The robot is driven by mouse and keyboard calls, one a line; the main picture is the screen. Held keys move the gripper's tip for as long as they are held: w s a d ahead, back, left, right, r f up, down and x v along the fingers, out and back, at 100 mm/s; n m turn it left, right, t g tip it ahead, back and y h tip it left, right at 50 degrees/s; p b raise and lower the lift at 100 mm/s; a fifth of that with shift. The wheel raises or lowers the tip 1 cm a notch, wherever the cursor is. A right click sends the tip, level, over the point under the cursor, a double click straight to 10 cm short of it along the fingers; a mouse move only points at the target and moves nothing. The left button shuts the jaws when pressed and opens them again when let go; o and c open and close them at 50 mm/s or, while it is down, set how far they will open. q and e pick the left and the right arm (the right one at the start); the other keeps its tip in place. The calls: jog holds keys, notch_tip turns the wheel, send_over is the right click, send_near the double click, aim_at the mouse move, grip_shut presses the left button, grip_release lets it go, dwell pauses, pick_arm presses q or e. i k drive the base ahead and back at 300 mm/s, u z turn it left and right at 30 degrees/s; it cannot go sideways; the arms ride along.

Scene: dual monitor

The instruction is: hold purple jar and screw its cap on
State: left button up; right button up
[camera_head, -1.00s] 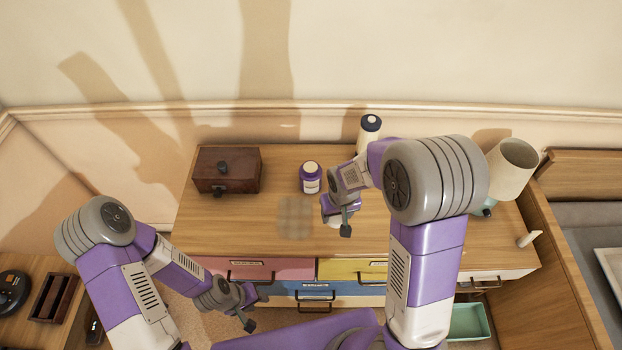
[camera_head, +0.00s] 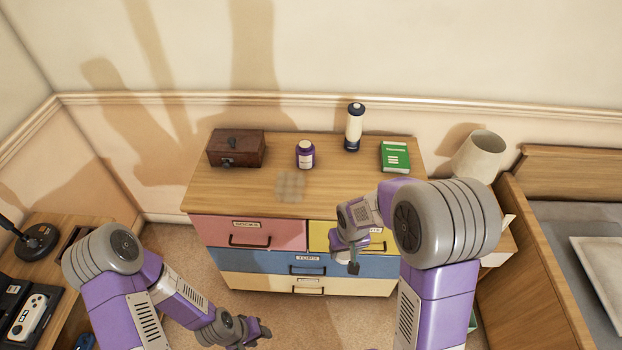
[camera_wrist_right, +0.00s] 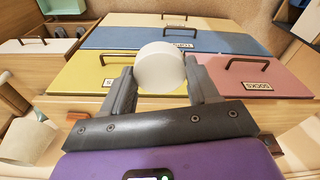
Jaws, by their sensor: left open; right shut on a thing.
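My right gripper (camera_head: 348,258) is in front of the dresser's drawers, away from the jar. In the right wrist view, its fingers are shut on a round white cap (camera_wrist_right: 160,68). My left gripper (camera_head: 258,333) is open and empty, low over the floor in front of the dresser. Neither gripper touches the jar.
On the dresser (camera_head: 355,175) stand a brown wooden box (camera_head: 236,148), a tall white bottle with a dark cap (camera_head: 354,128) and a green book (camera_head: 395,156). A lampshade (camera_head: 480,153) is at right. The dresser's front middle is clear.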

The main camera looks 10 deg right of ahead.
aim_at(305, 150)
jog(key=k, duration=0.15)
jog(key=z, duration=1.65)
jog(key=i, duration=0.85)
jog(key=u, duration=1.4)
